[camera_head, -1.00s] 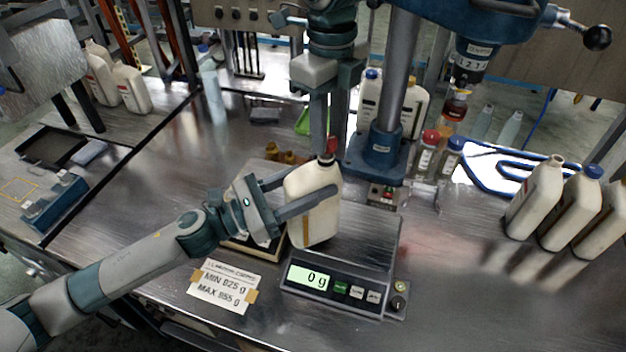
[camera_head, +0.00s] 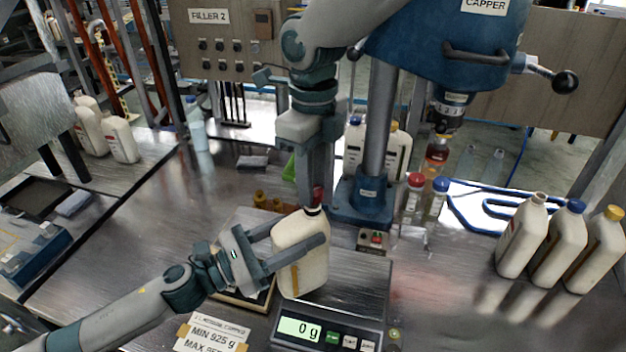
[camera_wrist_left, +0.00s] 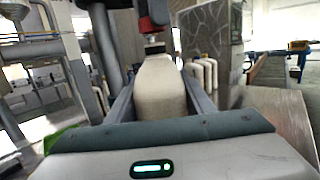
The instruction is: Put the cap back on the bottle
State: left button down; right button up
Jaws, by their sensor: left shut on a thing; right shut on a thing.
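The white bottle (camera_head: 300,262) stands nearly upright behind the scale's display, its neck uncapped. My left gripper (camera_head: 302,240) is shut around its upper body from the left, one finger across the front, the other partly hidden behind. In the left wrist view the bottle (camera_wrist_left: 160,90) sits between both fingers. My right gripper (camera_head: 319,188) points down from above, shut on the red cap (camera_head: 318,194). The cap is right over the bottle's neck; it also shows in the left wrist view (camera_wrist_left: 150,25). I cannot tell whether cap and neck touch.
The scale (camera_head: 327,330) reads 0 g. The blue capper stand (camera_head: 362,203) is close behind right. Small red- and blue-capped bottles (camera_head: 413,196) stand beside it. Several white bottles (camera_head: 560,245) stand at the right.

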jog(key=n, duration=0.1)
jog(key=f+n, duration=0.1)
jog(key=n, duration=0.1)
jog(key=shift+w+d+f, duration=0.1)
jog(key=shift+d+f, duration=0.05)
jog(key=shift+f, duration=0.15)
jog(key=shift+f, duration=0.55)
dwell(0.6)
jog(key=shift+m, duration=1.2)
jog(key=shift+a+m, duration=0.2)
jog(key=shift+m, duration=0.1)
jog(key=o, duration=1)
jog(key=shift+d, duration=0.15)
